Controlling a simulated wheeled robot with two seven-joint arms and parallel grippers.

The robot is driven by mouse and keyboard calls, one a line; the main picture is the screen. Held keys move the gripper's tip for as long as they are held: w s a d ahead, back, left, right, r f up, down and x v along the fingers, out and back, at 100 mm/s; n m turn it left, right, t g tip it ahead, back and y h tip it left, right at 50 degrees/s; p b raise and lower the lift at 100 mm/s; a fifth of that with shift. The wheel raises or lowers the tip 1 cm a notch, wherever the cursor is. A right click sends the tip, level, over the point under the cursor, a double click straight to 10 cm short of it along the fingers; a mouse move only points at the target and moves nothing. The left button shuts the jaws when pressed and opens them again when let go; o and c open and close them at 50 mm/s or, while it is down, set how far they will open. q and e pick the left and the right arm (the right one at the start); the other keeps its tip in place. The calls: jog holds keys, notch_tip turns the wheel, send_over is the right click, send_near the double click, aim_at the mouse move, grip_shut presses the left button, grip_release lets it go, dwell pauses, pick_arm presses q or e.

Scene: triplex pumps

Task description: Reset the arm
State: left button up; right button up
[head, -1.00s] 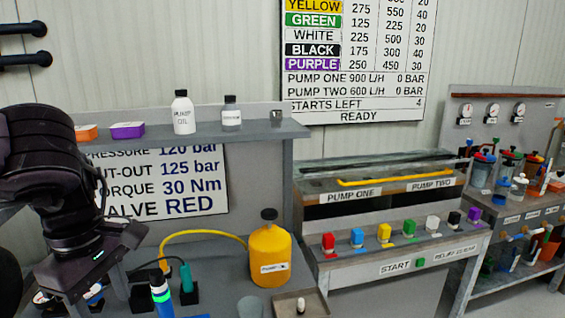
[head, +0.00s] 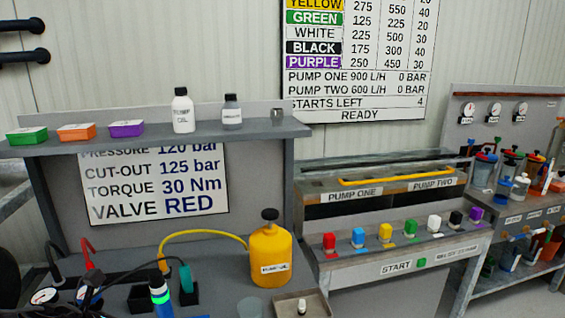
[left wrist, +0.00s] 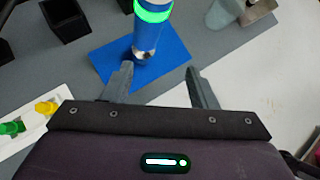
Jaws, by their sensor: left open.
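My left gripper (left wrist: 160,85) shows in the left wrist view with its two fingers apart and nothing between them. Beyond the fingertips a blue cylindrical tool (left wrist: 147,38) with a glowing green ring stands on a blue mat (left wrist: 112,62). The tool also shows at the bottom of the head view (head: 161,296). The gripper appears above and apart from the tool. In the head view neither of my grippers is in sight.
A yellow jug (head: 270,258) stands on the grey bench, with a small tray (head: 301,305) to its right. A shelf (head: 160,138) above holds bottles and small boxes. The pump console (head: 395,240) with coloured switches stands right. Gauges and hoses crowd the bench's left.

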pick_arm(q)
jog(key=s+d+f+n+t+y, duration=0.1)
jog(key=s+f+n+y, duration=0.3)
jog(key=n, duration=0.8)
jog(key=s+f+n+y, duration=0.15)
jog(key=f+n, duration=0.35)
jog(key=n, duration=0.6)
jog(key=s+d+f+n+g+h, duration=0.1)
jog(key=s+d+f+n+g, duration=0.2)
jog(key=s+n, duration=0.4)
jog(key=s+d+f+n+g, duration=0.1)
jog(key=s+d+n+g, duration=0.25)
jog(key=n, duration=0.45)
notch_tip(320, 180, down, 27)
jog(key=s+p, duration=0.2)
jog(key=s+a+f+g+p, duration=0.1)
jog(key=s+a+f, duration=0.2)
jog(key=s+f, duration=1.4)
jog(key=s, duration=0.3)
jog(key=shift+a+m+g+p, duration=0.2)
jog(key=shift+m+g+p, duration=0.1)
jog(key=shift+g+p, duration=0.1)
jog(key=shift+f, duration=0.1)
